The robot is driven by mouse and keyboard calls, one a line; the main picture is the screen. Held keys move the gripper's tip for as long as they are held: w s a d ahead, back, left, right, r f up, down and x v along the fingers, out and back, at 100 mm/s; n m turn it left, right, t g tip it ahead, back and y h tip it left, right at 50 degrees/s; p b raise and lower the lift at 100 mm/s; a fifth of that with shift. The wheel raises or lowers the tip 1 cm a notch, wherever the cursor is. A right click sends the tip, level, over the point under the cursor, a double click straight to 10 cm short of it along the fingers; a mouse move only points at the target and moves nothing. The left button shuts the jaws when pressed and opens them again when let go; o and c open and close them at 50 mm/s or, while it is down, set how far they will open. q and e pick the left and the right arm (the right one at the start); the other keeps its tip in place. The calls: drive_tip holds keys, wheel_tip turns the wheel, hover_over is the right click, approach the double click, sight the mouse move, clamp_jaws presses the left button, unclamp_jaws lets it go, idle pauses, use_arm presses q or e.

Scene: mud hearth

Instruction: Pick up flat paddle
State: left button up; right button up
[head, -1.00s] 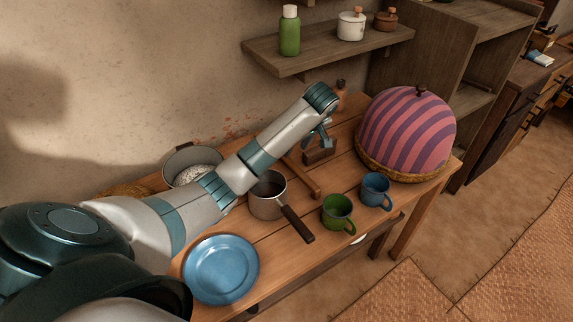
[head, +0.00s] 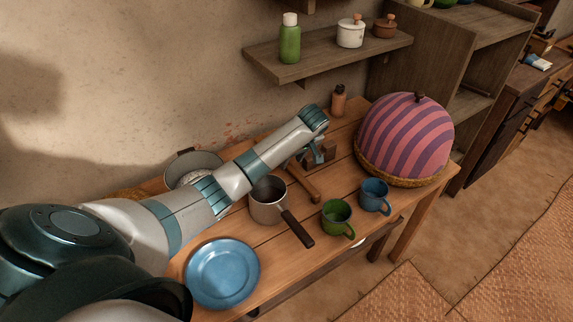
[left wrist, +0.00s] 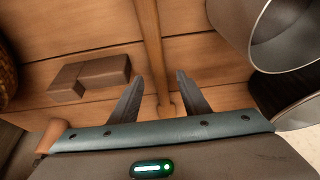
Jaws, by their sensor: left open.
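The flat paddle (head: 303,182) looks like a slim brown wooden piece lying on the table, just right of the saucepan. In the left wrist view the paddle (left wrist: 150,38) runs from the top edge down between the two fingertips, its near end close to the gripper body. My left gripper (head: 316,154) is open and empty, low over the back of the table by the paddle's far end. In the left wrist view its dark fingers (left wrist: 158,82) stand either side of the paddle; I cannot tell whether they touch it. My right gripper is out of view.
A brown block (left wrist: 92,78) lies left of the fingers. The saucepan (head: 267,204), green mug (head: 337,216), blue mug (head: 375,195) and striped dome (head: 405,135) stand around. A blue plate (head: 222,272) is nearer, a pot (head: 190,164) behind my arm, a small bottle (head: 339,100) by the wall.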

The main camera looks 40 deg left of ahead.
sight(289, 165)
use_arm(q)
drive_tip(key=shift+p+x, duration=0.35)
drive_tip(key=shift+x, duration=1.45)
drive_tip(key=shift+w, duration=0.1)
drive_tip(key=shift+r, duration=0.1)
clamp_jaws()
